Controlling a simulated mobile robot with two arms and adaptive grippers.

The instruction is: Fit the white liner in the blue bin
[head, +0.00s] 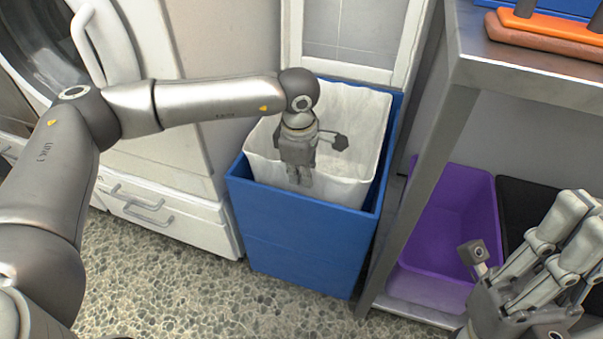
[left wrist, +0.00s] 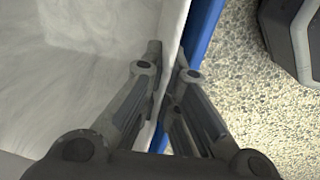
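The blue bin (head: 300,235) stands on the speckled floor in the middle of the head view. The white liner (head: 358,120) sits inside it, its back part rising near the bin's back rim and its front edge lower at the front wall. My left gripper (head: 299,182) points down at the liner's front side. In the left wrist view its fingers (left wrist: 169,68) lie on both sides of the white liner's edge (left wrist: 174,30), close together on it, with the blue rim (left wrist: 205,28) just beside. My right gripper (head: 583,222) is at the lower right, empty, its fingers apart.
A metal table (head: 520,75) stands to the right, with a purple bin (head: 445,235) and a black one (head: 520,205) under it. A white washer-like machine (head: 165,165) stands left of the blue bin. A framed panel (head: 350,35) is behind it. The floor in front is clear.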

